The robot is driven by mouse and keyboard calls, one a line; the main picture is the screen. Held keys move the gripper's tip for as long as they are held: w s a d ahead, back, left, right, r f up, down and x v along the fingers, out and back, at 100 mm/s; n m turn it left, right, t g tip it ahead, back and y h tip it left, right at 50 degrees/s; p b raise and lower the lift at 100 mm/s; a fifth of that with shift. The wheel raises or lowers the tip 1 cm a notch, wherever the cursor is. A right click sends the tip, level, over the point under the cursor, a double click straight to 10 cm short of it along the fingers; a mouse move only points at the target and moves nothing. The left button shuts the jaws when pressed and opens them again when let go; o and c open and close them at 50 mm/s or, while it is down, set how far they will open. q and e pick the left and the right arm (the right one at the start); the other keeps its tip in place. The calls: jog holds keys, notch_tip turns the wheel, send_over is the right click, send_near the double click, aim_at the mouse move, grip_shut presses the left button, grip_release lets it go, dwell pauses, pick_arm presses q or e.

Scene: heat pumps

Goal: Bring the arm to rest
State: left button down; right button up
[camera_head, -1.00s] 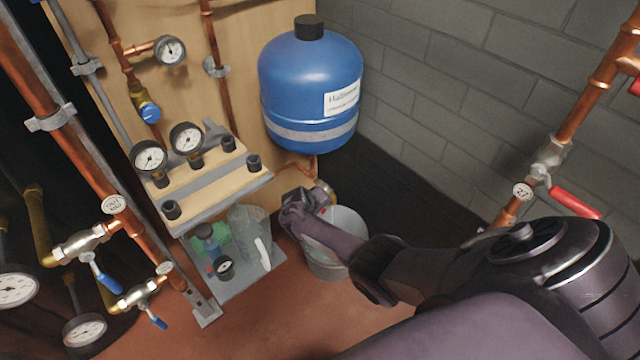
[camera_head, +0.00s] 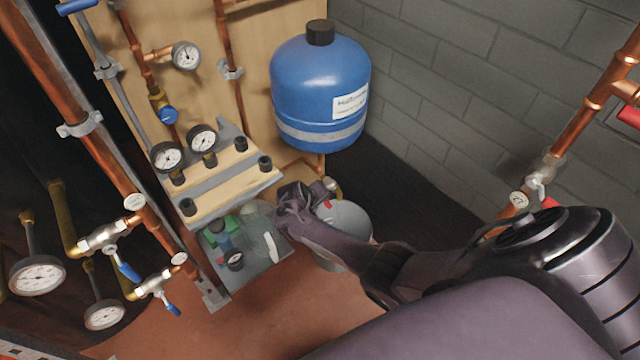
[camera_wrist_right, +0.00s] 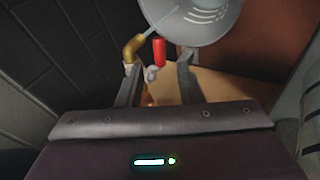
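My right arm reaches in from the right in the head view. A valve with a red handle (camera_wrist_right: 159,52) and a brass elbow (camera_wrist_right: 132,47) show beyond the fingers. The fingertips are hard to make out in the head view. My left gripper is not in view.
Copper pipes with blue-handled valves (camera_head: 127,270) run at left. A copper pipe (camera_head: 578,125) stands at right by the block wall. Red floor (camera_head: 245,325) is clear in front.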

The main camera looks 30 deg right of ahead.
dwell(0.3)
